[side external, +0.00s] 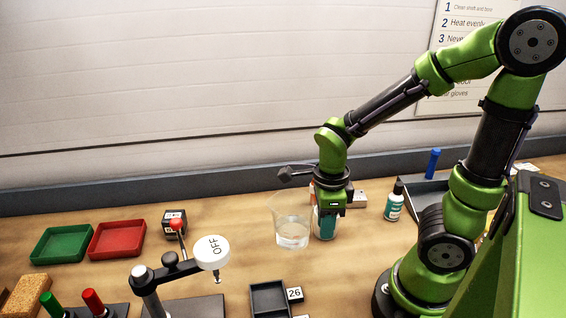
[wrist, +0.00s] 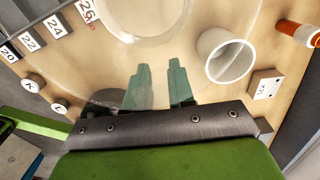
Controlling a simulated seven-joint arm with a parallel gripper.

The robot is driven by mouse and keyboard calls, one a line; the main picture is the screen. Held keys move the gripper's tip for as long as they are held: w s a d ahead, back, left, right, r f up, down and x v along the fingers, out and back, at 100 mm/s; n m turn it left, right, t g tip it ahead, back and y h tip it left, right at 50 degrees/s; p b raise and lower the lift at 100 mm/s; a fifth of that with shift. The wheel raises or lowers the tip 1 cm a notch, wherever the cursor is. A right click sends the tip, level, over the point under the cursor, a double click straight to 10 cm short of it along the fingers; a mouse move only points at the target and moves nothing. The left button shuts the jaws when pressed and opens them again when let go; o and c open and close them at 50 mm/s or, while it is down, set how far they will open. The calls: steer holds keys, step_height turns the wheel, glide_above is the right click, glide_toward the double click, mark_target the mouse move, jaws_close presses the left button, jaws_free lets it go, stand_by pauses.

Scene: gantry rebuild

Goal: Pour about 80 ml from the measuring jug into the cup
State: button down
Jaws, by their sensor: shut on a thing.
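The measuring jug (side external: 290,228) is clear and flared, with some clear liquid in its lower part. It looks near upright in the side view; I cannot tell whether its base touches the table. My gripper (side external: 328,208) is just right of it, shut on the jug's side. In the wrist view the jug (wrist: 150,38) spreads clear across the picture, and the teal fingers (wrist: 158,86) show through it. The white cup (wrist: 225,57) stands right of the fingers in the wrist view, mouth visible, no liquid seen inside. In the side view my fingers largely hide it.
A teal bottle (side external: 394,203) with a dark cap stands right of my gripper. Green (side external: 62,243) and red (side external: 117,239) trays lie at left. An orange-and-white item (wrist: 298,32) and a small marked block (wrist: 264,86) are near the cup.

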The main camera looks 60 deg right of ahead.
step_height(320, 180, up, 11)
steer(key=shift+r, duration=0.1)
steer(key=d+n, duration=0.1)
steer(key=d, duration=1.3)
steer(key=s+d+n, duration=0.2)
steer(key=s+d, duration=0.8)
steer(key=d, duration=0.2)
steer(key=shift+w+a+f, duration=0.1)
steer(key=shift+f, duration=2.6)
